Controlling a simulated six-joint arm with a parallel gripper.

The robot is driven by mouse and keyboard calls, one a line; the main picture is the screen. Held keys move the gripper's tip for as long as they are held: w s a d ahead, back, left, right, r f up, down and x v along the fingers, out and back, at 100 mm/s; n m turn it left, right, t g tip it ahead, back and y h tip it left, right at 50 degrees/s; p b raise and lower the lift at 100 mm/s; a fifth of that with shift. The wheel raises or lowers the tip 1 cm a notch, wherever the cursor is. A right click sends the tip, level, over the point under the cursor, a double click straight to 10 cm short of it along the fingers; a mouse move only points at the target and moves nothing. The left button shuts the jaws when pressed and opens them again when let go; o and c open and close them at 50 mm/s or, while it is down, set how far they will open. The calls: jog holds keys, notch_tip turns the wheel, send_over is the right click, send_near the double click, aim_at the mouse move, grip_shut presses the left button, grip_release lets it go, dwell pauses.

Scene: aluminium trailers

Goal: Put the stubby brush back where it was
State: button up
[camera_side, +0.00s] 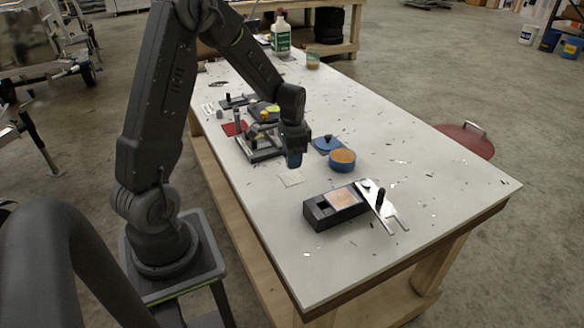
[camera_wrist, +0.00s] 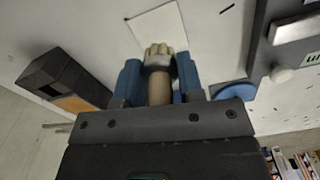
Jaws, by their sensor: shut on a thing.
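The stubby brush (camera_wrist: 160,84) has a tan handle, a grey collar and pale cream bristles. My gripper (camera_wrist: 159,78) is shut on its handle, with a blue finger on each side. The bristles point toward the top of the wrist view, near a pale square card (camera_wrist: 158,27). In the side view my gripper (camera_side: 293,160) hangs low over the worktable, just beyond the card (camera_side: 291,179). The brush cannot be made out there. Whether its bristles touch anything is unclear.
A black box (camera_side: 318,216) with a copper-coloured plate (camera_side: 342,198) stands nearer the front, beside a silver bracket (camera_side: 394,215). A blue tin (camera_side: 342,163) and blue lid (camera_side: 326,145) lie right of my gripper. A dark fixture (camera_side: 262,153) stands close left. The right tabletop (camera_side: 440,180) is mostly free.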

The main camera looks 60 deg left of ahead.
jog(key=shift+f, duration=1.9)
jog(key=shift+f, duration=0.15)
jog(key=o, duration=0.9)
